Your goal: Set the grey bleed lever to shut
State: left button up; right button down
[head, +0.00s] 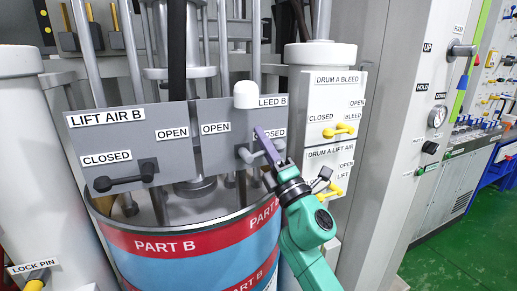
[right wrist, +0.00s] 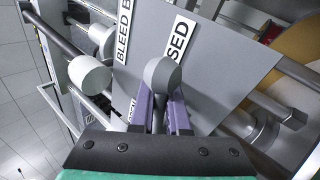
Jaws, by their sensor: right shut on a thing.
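The grey bleed lever (head: 244,154) sits on the right grey panel, under the BLEED B label (head: 272,101). It lies roughly level, close to the partly covered CLOSED label (head: 271,133). My right gripper (head: 261,135) comes up from the lower right, its purple fingers across the lever and hiding part of it. In the right wrist view, the grey rounded lever end (right wrist: 162,74) shows between the purple fingers, which are shut on it. My left gripper is not in view.
A white rounded cap (head: 246,95) stands out just above the lever. The LIFT AIR B panel with a black lever (head: 125,178) is to the left. Yellow levers (head: 339,130) are on the white panel to the right. The blue and red PART B drum (head: 190,252) is below.

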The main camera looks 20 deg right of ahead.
jog(key=shift+d+f+m+t+h+b, duration=0.1)
jog(key=shift+f+m+t+h+b, duration=0.2)
jog(key=shift+m+h, duration=0.4)
jog(key=shift+d+f+m+g+h+b, duration=0.1)
jog(key=shift+m+h+b, duration=0.3)
jog(key=shift+m, duration=0.55)
jog(key=shift+d+f+m+t+h+b, duration=0.1)
jog(key=shift+f+m+t+h+b, duration=0.15)
jog(key=shift+m+h, duration=0.5)
jog(key=shift+r, duration=0.1)
jog(key=c, duration=0.9)
grip_release()
jog(key=b+v, duration=0.5)
jog(key=v, duration=0.9)
jog(key=shift+s, duration=0.25)
